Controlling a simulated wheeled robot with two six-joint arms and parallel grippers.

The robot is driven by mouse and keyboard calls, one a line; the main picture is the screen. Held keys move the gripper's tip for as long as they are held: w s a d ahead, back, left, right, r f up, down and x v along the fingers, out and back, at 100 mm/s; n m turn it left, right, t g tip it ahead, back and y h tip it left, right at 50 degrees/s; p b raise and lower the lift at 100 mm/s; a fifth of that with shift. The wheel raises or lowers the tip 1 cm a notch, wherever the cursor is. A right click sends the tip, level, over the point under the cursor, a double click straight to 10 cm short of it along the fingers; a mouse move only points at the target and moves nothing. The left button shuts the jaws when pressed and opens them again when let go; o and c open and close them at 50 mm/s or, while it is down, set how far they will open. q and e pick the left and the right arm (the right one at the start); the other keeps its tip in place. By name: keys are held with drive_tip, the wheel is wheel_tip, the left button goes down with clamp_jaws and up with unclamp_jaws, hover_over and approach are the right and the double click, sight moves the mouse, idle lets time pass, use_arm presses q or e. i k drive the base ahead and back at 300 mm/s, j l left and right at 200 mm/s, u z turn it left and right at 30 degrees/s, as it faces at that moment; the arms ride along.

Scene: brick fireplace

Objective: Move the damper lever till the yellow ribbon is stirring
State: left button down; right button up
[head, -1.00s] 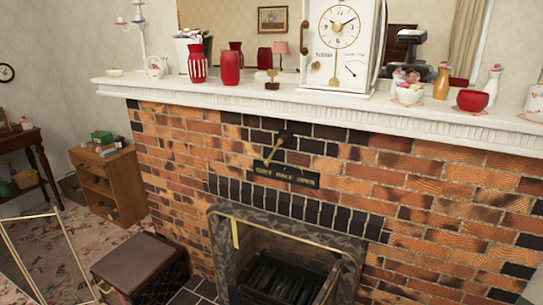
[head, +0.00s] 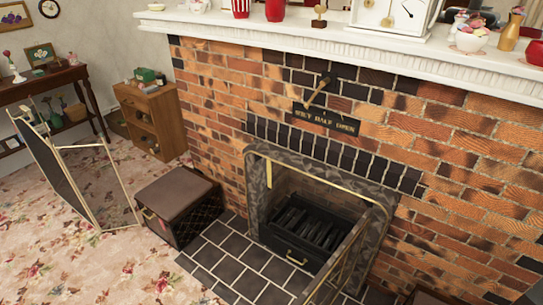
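The damper lever (head: 316,92) is on the brick chimney breast above the fire opening. It slants down and left from a dark pivot, its lower end near the left end of a dark plate (head: 326,119). The plate's small lettering seems to read shut, half, open from left to right. The yellow ribbon (head: 269,175) is a short narrow strip at the upper left of the fire opening, hanging about straight down. One still frame does not show whether it stirs. Neither of my grippers is in view.
The fireplace surround (head: 255,205) frames a dark grate (head: 305,230). A brass-edged screen panel (head: 340,262) stands at the opening's right front. A brown-lidded box (head: 178,200) stands left of the tiled hearth (head: 235,268). A folding screen (head: 75,180) is farther left. The white mantel (head: 300,40) overhangs the lever.

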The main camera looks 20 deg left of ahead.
sight(327, 80)
drive_tip(key=i+j+z, duration=0.2)
drive_tip(key=j, duration=0.4)
drive_tip(key=j+z, duration=0.2)
drive_tip(key=j, duration=0.45)
